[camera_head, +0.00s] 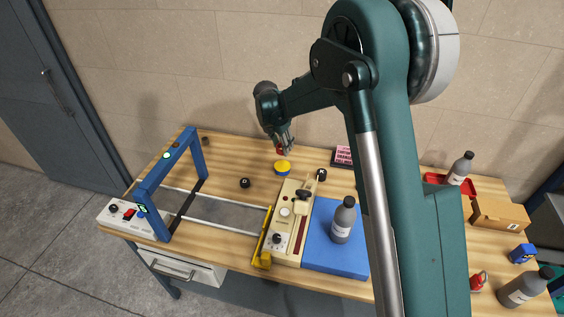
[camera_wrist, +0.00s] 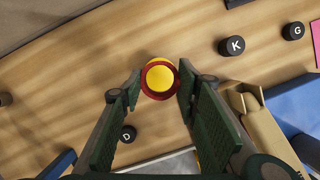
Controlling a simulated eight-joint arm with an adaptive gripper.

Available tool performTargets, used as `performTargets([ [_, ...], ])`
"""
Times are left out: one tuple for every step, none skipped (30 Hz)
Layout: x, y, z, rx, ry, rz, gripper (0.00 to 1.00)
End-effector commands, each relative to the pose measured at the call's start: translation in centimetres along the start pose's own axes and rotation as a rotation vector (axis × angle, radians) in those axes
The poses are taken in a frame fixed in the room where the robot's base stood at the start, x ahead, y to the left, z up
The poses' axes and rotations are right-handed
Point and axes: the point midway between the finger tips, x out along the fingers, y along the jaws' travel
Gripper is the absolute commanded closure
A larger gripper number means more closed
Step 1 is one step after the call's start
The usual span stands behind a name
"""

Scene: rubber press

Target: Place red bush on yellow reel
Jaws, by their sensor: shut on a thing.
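My gripper (camera_head: 281,146) is shut on the red bush (camera_head: 281,151), a ring held between the fingertips. In the head view the yellow reel (camera_head: 282,170), with a blue lower part, stands on the wooden table just below the bush, and the bush looks a little above it. In the wrist view my gripper (camera_wrist: 160,87) has a finger on each side of the red bush (camera_wrist: 159,96). The yellow reel (camera_wrist: 160,77) shows through the ring's opening, and a bit of its rim shows past the ring's far edge. The contact between bush and reel is not visible.
Black round pieces marked D (camera_wrist: 128,133), K (camera_wrist: 236,45) and G (camera_wrist: 292,31) stand around the reel. A cream press unit (camera_head: 288,228) and a blue board (camera_head: 330,262) with a bottle (camera_head: 343,221) are in front. A blue frame (camera_head: 152,190) stands left.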

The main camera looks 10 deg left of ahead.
Motion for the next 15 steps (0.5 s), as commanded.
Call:
performTargets([
  [0.6,0.0,-0.2,0.0,0.0,0.0,0.77],
  [1.0,0.0,-0.3,0.0,0.0,0.0,0.77],
  [1.6,0.0,-0.5,0.0,0.0,0.0,0.77],
  [2.0,0.0,-0.6,0.0,0.0,0.0,0.77],
  [2.4,0.0,-0.7,0.0,0.0,0.0,0.77],
  [2.8,0.0,-0.9,0.0,0.0,0.0,0.77],
  [3.2,0.0,-1.0,0.0,0.0,0.0,0.77],
  [3.5,0.0,-1.1,0.0,0.0,0.0,0.77],
  [3.8,0.0,-1.2,0.0,0.0,0.0,0.77],
  [4.0,0.0,-1.2,0.0,0.0,0.0,0.77],
  [4.2,0.0,-1.3,0.0,0.0,0.0,0.77],
  [4.3,0.0,-1.3,0.0,0.0,0.0,0.77],
  [4.4,0.0,-1.3,0.0,0.0,0.0,0.77],
  [4.4,0.0,-1.4,0.0,0.0,0.0,0.77],
  [4.5,0.0,-1.4,0.0,0.0,0.0,0.77],
])
